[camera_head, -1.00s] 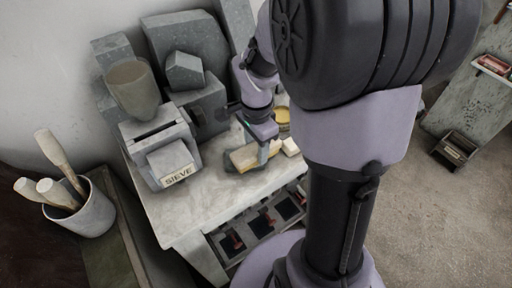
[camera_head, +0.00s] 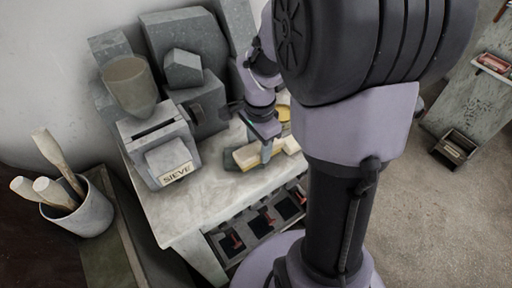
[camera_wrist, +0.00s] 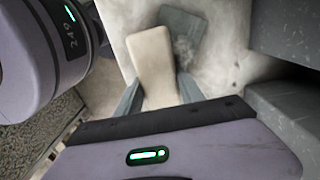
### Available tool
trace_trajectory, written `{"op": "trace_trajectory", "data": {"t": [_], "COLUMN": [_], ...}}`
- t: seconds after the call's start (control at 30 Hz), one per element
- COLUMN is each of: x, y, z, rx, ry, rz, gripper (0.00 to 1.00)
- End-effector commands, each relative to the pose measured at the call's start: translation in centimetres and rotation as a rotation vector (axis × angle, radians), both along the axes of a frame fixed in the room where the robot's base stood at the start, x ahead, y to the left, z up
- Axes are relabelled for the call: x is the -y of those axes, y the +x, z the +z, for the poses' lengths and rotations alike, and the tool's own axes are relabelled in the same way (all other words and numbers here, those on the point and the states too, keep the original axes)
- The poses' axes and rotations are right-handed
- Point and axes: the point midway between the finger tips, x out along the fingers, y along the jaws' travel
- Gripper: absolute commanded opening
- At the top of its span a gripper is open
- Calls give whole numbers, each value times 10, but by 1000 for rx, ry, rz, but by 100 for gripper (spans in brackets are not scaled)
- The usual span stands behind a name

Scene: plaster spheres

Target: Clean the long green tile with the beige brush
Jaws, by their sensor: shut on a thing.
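The beige brush (camera_wrist: 152,58) is a pale block with rounded corners, held between my gripper's fingers (camera_wrist: 160,95) in the wrist view. In the head view the brush (camera_head: 247,157) is low over the worktable, and my gripper (camera_head: 266,153) is at it. A dark grey-green tile (camera_wrist: 183,24) lies beyond and partly under the brush in the wrist view, with pale dust or smears on its surface. The brush hides part of the tile. I cannot tell whether the brush touches it.
The pale worktable (camera_head: 190,212) has free room at its front left. A grey machine marked SIEVE (camera_head: 165,160) stands on the left. A yellow round thing (camera_head: 284,113) is behind my gripper. A pot (camera_head: 88,215) of pale-handled tools stands at far left.

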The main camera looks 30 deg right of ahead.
Motion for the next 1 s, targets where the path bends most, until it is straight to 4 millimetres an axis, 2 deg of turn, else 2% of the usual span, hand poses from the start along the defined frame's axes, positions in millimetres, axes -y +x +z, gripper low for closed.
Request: {"op": "trace_trajectory", "data": {"t": [0.2,0.43,1.0], "x": [12,10,-31], "y": [0,0,-1], "z": [-1,-2,-2], "rx": [-1,0,0], "ry": [0,0,0], "rz": [-1,1,2], "gripper": [13,13,13]}}
